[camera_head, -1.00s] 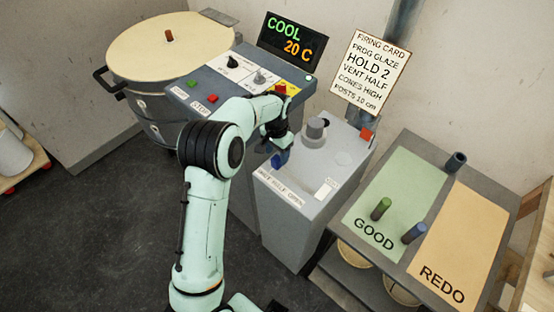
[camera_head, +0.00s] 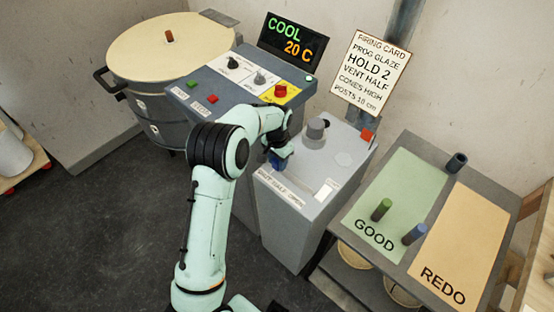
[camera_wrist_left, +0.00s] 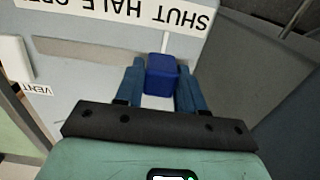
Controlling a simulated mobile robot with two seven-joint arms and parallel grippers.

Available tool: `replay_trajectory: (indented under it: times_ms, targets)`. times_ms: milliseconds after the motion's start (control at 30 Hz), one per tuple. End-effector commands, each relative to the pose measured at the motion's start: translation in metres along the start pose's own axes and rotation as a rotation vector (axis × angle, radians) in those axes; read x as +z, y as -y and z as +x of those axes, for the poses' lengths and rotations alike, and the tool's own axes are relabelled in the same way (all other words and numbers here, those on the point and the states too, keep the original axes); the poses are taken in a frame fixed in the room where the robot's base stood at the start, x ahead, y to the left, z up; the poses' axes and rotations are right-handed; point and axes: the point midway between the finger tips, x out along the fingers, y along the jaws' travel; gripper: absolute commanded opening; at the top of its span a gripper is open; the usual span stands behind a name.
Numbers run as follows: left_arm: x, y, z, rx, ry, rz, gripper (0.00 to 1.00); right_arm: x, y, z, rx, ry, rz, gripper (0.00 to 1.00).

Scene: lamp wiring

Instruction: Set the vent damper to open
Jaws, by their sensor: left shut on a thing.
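The vent box (camera_head: 330,215) is a grey cabinet with a label strip (camera_head: 281,188) reading SHUT, HALF, OPEN from left to right. Its damper has a blue knob (camera_wrist_left: 161,75) in a straight slot (camera_wrist_left: 90,58). In the left wrist view the label is upside down, and the knob sits toward the SHUT side, with the slot running left past HALF and OPEN. My left gripper (camera_wrist_left: 160,88) is shut on the knob, one blue finger on each side. In the head view the gripper (camera_head: 278,160) largely hides the knob. My right gripper is out of view.
The control panel (camera_head: 240,90) stands behind my arm, beside the round kiln (camera_head: 165,45). The table (camera_head: 470,180) with GOOD and REDO areas stands at right.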

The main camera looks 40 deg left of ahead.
Motion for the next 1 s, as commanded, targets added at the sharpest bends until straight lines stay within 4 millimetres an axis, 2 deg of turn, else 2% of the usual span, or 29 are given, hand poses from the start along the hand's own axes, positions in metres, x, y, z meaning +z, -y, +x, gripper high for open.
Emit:
replay_trajectory:
  times_ms: [300, 400, 500, 767, 800, 833, 867, 1000]
  targets:
    - [-0.001, -0.073, 0.001, 0.003, -0.001, 0.008, 0.0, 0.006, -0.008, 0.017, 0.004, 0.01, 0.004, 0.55]
    - [-0.001, -0.088, 0.001, 0.003, -0.002, 0.004, 0.0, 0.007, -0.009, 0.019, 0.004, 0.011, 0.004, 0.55]
    - [0.0, -0.094, 0.0, 0.002, -0.002, 0.003, 0.0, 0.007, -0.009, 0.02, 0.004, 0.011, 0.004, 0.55]
    - [0.0, -0.094, 0.0, 0.002, -0.001, 0.001, 0.0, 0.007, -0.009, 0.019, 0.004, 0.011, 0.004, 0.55]
    - [0.0, -0.094, 0.0, 0.002, -0.002, 0.001, 0.45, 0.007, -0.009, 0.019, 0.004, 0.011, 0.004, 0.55]
    - [0.0, -0.094, 0.0, 0.002, -0.001, 0.001, 0.55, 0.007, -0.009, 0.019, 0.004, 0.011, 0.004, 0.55]
    - [0.0, -0.094, 0.0, 0.002, -0.001, 0.001, 0.6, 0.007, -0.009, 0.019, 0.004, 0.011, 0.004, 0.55]
    - [0.0, -0.094, 0.0, 0.002, -0.001, 0.001, 0.6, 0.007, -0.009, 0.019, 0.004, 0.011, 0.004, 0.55]
